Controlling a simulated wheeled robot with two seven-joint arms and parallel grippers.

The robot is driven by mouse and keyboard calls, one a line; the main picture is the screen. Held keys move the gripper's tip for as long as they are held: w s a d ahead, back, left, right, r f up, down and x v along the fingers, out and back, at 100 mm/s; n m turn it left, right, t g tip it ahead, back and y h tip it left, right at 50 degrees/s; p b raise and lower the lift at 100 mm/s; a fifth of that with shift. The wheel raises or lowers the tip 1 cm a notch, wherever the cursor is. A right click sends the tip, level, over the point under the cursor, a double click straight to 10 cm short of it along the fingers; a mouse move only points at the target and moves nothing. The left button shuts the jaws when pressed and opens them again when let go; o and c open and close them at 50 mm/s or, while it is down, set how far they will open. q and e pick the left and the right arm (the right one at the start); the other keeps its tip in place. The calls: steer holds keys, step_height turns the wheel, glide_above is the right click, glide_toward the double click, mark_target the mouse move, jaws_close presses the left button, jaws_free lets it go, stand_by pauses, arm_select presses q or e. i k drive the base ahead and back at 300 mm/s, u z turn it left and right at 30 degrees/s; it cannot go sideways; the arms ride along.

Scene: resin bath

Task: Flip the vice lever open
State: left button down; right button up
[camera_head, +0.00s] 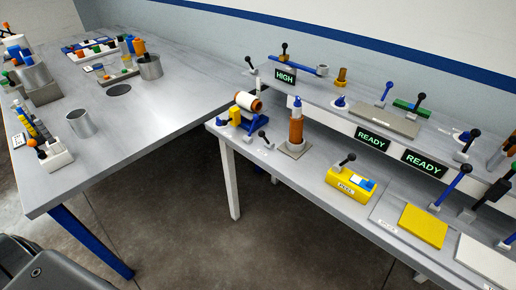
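Several levers with black ball knobs stand on the right-hand bench, and I cannot tell for sure which belongs to the vice. A blue and white piece (364,184) sits on the block's right part. A blue lever (453,186) with a black knob rises at a slant beside a yellow plate (423,226). Another black-knobbed lever (264,138) stands near an orange-and-white spool (248,102). Neither gripper is in view.
A raised shelf carries a HIGH sign (285,76), two READY signs (372,138) and a grey plate (383,122). The left table (150,110) holds metal cups and small coloured parts around its edges. Open floor (270,235) lies between the benches.

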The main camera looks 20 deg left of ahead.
mark_target(261, 134)
steer(key=z, duration=0.75)
steer(key=i, duration=0.7)
steer(key=u, duration=0.6)
